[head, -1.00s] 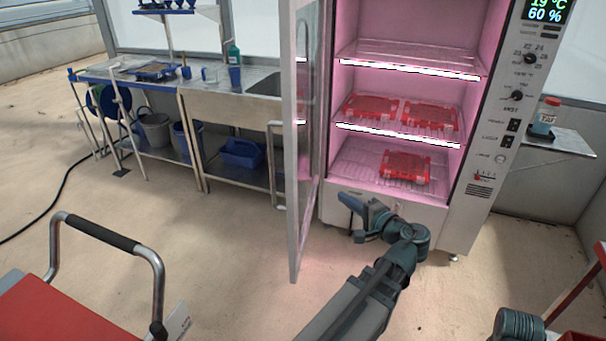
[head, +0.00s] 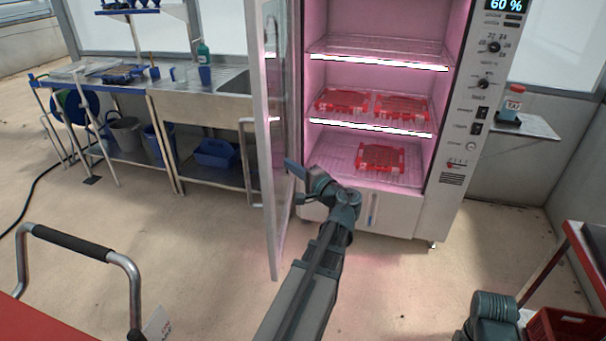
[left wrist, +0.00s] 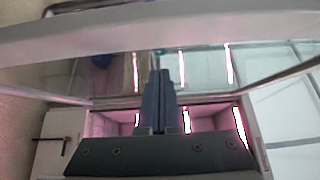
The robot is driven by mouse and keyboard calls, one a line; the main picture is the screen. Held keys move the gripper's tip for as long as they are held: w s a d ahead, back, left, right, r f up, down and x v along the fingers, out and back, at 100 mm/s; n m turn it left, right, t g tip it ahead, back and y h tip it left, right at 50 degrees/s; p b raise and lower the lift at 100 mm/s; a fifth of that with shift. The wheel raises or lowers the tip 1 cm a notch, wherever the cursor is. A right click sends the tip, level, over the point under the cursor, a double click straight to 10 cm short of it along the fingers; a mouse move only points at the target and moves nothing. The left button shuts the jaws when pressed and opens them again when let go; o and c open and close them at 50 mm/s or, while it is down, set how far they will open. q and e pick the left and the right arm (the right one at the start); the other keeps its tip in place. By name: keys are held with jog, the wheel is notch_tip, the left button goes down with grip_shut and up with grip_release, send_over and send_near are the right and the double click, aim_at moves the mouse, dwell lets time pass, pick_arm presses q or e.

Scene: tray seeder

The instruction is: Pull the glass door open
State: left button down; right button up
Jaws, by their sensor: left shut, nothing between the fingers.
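The glass door (head: 272,200) of the lit cabinet stands swung open toward me, seen nearly edge-on in the head view. Its bar handle (head: 248,165) is on the door's left side. My left gripper (head: 290,165) is shut and empty, beside the inner side of the door at about the lower shelf's height; I cannot tell whether it touches. In the left wrist view the shut fingers (left wrist: 159,90) point toward the glass, and the pale door frame (left wrist: 160,32) crosses the top. My right gripper is not seen; only part of that arm shows at the lower right.
The cabinet (head: 400,215) holds red trays (head: 380,158) on wire shelves under pink light. A steel sink bench (head: 205,105) stands at the left behind the door. A red cart with a black-gripped handle (head: 70,240) is at the lower left. A red crate (head: 565,328) is at the lower right.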

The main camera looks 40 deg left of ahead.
pick_arm(q)
jog(key=shift+s+a, duration=1.2)
jog(key=shift+a, duration=0.25)
